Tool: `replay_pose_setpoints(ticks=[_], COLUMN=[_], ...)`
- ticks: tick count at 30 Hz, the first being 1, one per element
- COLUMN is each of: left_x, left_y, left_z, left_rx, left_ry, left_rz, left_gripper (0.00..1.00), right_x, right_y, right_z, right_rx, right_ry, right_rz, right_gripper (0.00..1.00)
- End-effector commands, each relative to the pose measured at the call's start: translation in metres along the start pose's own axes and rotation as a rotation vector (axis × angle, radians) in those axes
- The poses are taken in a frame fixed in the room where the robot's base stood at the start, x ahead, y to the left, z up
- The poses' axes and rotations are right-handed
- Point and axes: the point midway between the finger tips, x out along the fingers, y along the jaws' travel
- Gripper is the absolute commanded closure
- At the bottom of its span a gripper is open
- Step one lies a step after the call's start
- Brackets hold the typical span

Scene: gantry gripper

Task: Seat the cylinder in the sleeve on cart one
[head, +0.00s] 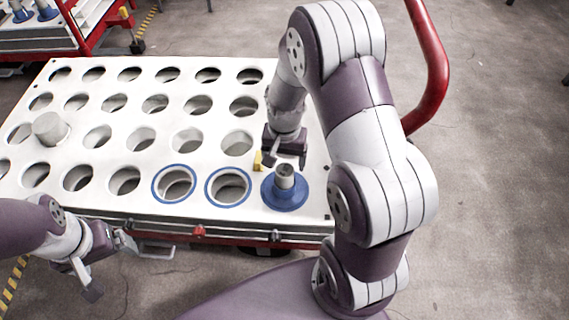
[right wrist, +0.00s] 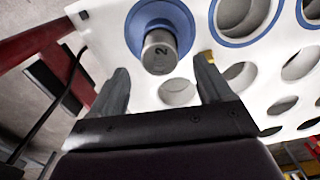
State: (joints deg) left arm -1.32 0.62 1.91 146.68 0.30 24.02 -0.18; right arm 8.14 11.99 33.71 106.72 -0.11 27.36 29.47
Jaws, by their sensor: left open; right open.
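A grey metal cylinder (head: 285,174) marked 2 stands in a blue flanged piece (head: 284,196) at the cart top's front right corner. Both also show in the right wrist view, the cylinder (right wrist: 161,52) rising from the blue flange (right wrist: 149,14). My right gripper (head: 286,156) is open beside the cylinder; in its wrist view the cylinder shows between and beyond the fingertips (right wrist: 161,66), with no visible contact. My left gripper (head: 110,267) is open and empty in front of the cart's front edge. Two blue-ringed openings (head: 228,204) (head: 192,197) lie left of the flanged piece.
The white cart top (head: 215,145) has several rows of open holes. A pale cylinder (head: 50,128) stands at its left. A red handle (head: 436,80) rises at the right. Another cart (head: 75,30) stands back left.

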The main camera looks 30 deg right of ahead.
Motion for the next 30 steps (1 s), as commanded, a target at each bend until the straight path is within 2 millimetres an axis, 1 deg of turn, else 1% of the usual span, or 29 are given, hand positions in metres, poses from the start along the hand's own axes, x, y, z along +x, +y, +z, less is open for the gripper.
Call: replay_pose_setpoints(ticks=[1,3,6,8,10,11,14,15,16,18,21,28,30], left_x=[-0.014,-0.021,-0.027,-0.029,-0.030,-0.030,-0.029,-0.029,-0.029,-0.029,-0.029,-0.029,-0.035], left_y=[0.000,0.000,0.000,0.000,0.000,0.000,0.000,0.000,0.000,0.000,0.000,0.000,0.000], left_z=[-0.002,-0.003,-0.003,-0.003,-0.004,-0.004,-0.003,-0.003,-0.003,-0.003,-0.003,-0.004,-0.004], left_rx=[0.000,0.000,0.000,0.000,0.000,0.000,0.000,0.000,0.000,0.000,0.000,0.000,0.000], left_ry=[0.000,0.000,0.000,0.000,0.000,0.000,0.000,0.000,0.000,0.000,0.000,0.000,0.000], left_rz=[0.000,0.000,0.000,0.000,0.000,0.000,0.000,0.000,0.000,0.000,0.000,0.000,0.000], left_gripper=[0.08,0.08,0.08,0.08,0.08,0.08,0.08,0.08,0.08,0.08,0.08,0.08,0.08], right_x=[-0.022,-0.038,-0.055,-0.061,-0.069,-0.074,-0.095,-0.102,-0.106,-0.112,-0.115,-0.115,-0.121], right_y=[0.000,0.000,0.000,0.000,-0.001,-0.001,-0.001,0.000,0.002,0.007,0.011,0.012,0.012], right_z=[-0.001,0.000,0.000,0.000,0.004,0.009,0.043,0.057,0.067,0.087,0.101,0.102,0.102], right_rx=[0.000,0.000,0.000,0.000,-0.027,-0.064,-0.287,-0.384,-0.451,-0.577,-0.669,-0.679,-0.678], right_ry=[0.003,0.001,0.001,0.000,0.004,0.010,0.045,0.062,0.073,0.094,0.111,0.110,0.110], right_rz=[-0.002,-0.001,0.000,0.000,-0.002,-0.006,-0.023,-0.030,-0.034,-0.040,-0.044,-0.043,-0.043], right_gripper=[0.21,0.21,0.21,0.21,0.21,0.21,0.21,0.21,0.21,0.21,0.21,0.21,0.21])
